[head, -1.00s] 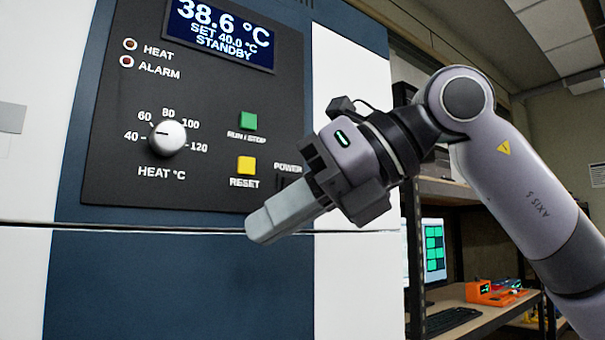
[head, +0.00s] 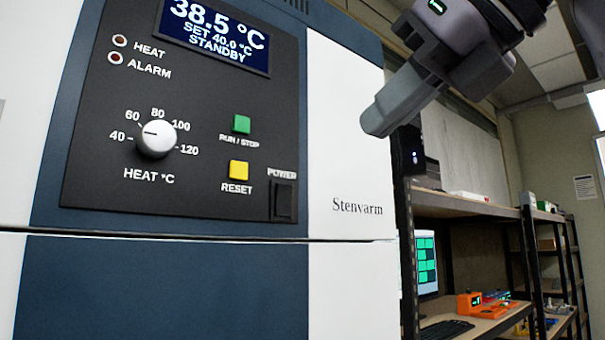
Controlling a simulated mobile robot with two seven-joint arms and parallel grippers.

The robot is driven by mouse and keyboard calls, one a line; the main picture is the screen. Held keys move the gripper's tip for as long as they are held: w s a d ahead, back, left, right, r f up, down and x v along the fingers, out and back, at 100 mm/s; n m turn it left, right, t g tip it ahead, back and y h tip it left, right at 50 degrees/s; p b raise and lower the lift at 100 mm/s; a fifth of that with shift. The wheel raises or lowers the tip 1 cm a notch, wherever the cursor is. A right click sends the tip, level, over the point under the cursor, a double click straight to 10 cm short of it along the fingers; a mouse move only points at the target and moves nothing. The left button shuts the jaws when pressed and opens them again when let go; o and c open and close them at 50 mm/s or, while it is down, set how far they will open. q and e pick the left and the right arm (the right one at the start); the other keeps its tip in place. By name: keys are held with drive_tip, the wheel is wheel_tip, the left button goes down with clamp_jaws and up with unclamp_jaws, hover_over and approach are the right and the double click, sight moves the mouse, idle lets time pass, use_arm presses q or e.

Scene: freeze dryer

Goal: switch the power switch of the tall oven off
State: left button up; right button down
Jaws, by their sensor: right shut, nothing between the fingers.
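The tall oven's dark control panel (head: 100,185) fills the left and middle of the head view. The black power switch (head: 283,200) is at its lower right, under the label POWER. It is a rocker, and I cannot tell which way it is tipped. The display (head: 215,36) is lit and reads 38.5 °C, SET 40.0 °C, STANDBY. My right gripper (head: 375,124) is shut and empty. It is up and to the right of the switch, in front of the oven's right edge, touching nothing that I can see. My left gripper is not in view.
Near the switch are the yellow RESET button (head: 238,170), the green RUN / STOP button (head: 242,124) and the white heat knob (head: 156,139). A shelf unit (head: 470,212) with a monitor (head: 427,265) and an orange device (head: 478,304) stands at the right.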

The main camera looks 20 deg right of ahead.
drive_tip(key=shift+w, duration=0.1)
approach(287, 190)
wheel_tip(287, 190, down, 3)
drive_tip(key=w, duration=0.2)
drive_tip(key=shift+w+a+r+p, duration=0.1)
drive_tip(key=shift+w+a+p, duration=0.7)
drive_tip(key=shift+w+p, duration=0.25)
drive_tip(key=shift+w+a, duration=0.2)
drive_tip(key=shift+w, duration=0.5)
